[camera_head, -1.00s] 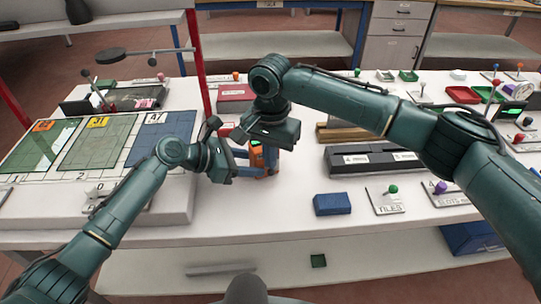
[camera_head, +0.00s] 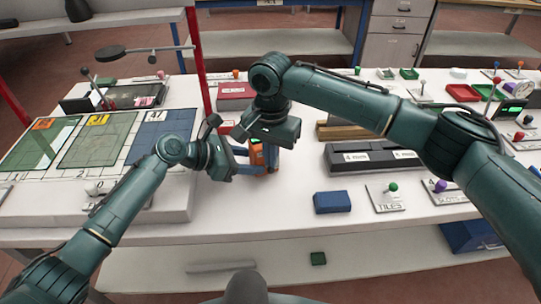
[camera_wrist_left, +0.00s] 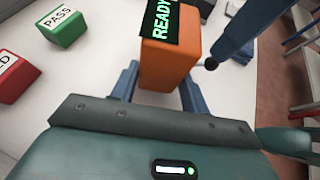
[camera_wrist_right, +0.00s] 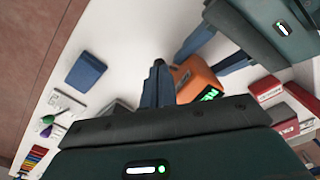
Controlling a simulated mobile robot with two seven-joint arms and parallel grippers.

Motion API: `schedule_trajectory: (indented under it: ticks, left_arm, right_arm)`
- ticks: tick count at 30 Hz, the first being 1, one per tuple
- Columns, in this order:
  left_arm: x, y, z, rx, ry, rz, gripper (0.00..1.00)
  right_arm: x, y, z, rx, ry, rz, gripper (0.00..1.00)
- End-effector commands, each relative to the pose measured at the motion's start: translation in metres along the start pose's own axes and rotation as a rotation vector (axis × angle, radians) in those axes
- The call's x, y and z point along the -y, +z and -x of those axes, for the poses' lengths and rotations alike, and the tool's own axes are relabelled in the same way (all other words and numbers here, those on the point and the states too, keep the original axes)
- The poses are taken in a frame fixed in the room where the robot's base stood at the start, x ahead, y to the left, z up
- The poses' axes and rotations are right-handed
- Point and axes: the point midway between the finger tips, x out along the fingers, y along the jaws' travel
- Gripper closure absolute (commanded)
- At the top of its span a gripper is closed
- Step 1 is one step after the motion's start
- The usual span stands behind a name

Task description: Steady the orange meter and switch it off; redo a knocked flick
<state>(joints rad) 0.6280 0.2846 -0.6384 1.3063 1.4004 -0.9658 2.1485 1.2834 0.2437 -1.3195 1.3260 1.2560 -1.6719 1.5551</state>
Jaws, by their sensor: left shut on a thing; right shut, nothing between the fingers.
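The orange meter (camera_head: 256,155) stands upright on the white bench. Its dark display with green READY letters (camera_wrist_left: 160,22) is lit in the left wrist view. My left gripper (camera_head: 250,163) is shut on the meter's lower body, a finger on either side. My right gripper (camera_head: 272,160) is shut and empty, pointing down close beside the meter. Its blue fingers (camera_wrist_right: 157,82) are together in the right wrist view.
A green PASS block (camera_wrist_left: 63,26) and a red block (camera_wrist_left: 15,76) lie near the meter. A blue block (camera_head: 332,202) and a green-knobbed lever plate (camera_head: 388,198) stand to the right. Glass panels (camera_head: 95,142) lie at left.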

Motion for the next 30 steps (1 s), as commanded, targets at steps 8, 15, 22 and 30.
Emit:
schedule_trajectory:
  ticks: [8, 15, 22, 30]
  left_arm:
    - [0.000, -0.001, 0.000, -0.001, -0.001, 0.001, 0.67]
    - [0.000, -0.001, 0.000, -0.001, -0.001, 0.001, 0.67]
    - [0.001, -0.001, 0.000, -0.001, -0.001, 0.001, 0.67]
    - [0.001, -0.001, 0.000, -0.001, -0.002, 0.001, 0.67]
  right_arm:
    - [-0.003, 0.002, 0.023, -0.001, -0.002, 0.000, 1.00]
    - [-0.005, 0.005, 0.042, 0.000, -0.002, 0.000, 1.00]
    - [-0.007, 0.007, 0.059, -0.001, -0.002, 0.001, 1.00]
    - [-0.008, 0.007, 0.063, 0.000, -0.001, 0.000, 1.00]
